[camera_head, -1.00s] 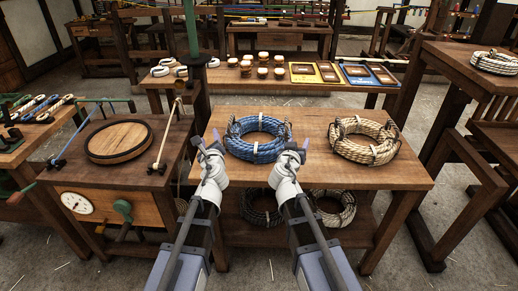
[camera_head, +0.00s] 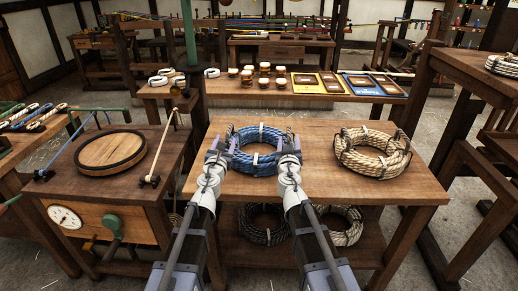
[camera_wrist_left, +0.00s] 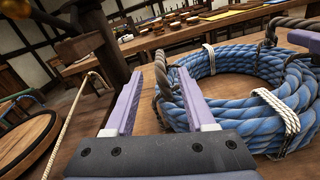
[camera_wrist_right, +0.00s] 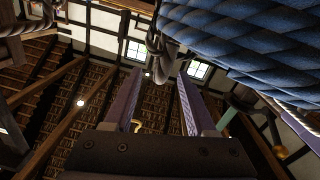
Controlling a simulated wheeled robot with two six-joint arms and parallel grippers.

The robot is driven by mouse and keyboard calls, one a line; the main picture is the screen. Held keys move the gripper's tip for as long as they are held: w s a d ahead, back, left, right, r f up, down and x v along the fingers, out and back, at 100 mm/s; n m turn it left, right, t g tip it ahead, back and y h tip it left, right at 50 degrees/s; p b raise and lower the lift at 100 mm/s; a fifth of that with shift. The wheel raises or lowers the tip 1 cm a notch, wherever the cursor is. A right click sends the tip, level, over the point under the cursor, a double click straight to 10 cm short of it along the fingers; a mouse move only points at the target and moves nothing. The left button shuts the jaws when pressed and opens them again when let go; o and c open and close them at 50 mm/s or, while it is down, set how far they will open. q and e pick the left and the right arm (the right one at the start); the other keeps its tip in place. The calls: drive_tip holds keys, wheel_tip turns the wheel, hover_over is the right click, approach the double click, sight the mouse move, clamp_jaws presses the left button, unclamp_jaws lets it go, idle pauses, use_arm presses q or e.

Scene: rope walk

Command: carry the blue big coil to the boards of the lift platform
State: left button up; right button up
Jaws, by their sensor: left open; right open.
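The blue big coil (camera_head: 258,162) lies flat on a wooden bench (camera_head: 320,190), bound with pale ties and with a brown rope handle at each side. My left gripper (camera_head: 216,146) is open at the coil's left side; in the left wrist view its handle (camera_wrist_left: 158,82) stands between or just beyond the spread fingers. My right gripper (camera_head: 289,147) is open at the right side. In the right wrist view the other handle (camera_wrist_right: 158,48) shows near its fingertips, with the coil (camera_wrist_right: 235,45) above. I cannot make out the lift platform for certain.
A tan coil (camera_head: 372,160) lies right of the blue one on the bench. Left is a cabinet (camera_head: 75,195) with a round wooden lid, dial and crank. A back table (camera_head: 225,93) holds jars and trays.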

sight(227, 135)
use_arm(q)
drive_tip(key=w, duration=0.7)
drive_tip(key=shift+d, duration=0.4)
use_arm(e)
drive_tip(key=w, duration=0.7)
drive_tip(key=shift+d, duration=0.4)
use_arm(q)
clamp_jaws()
use_arm(e)
clamp_jaws()
use_arm(q)
drive_tip(key=shift+a, duration=0.1)
use_arm(e)
drive_tip(key=shift+d, duration=0.1)
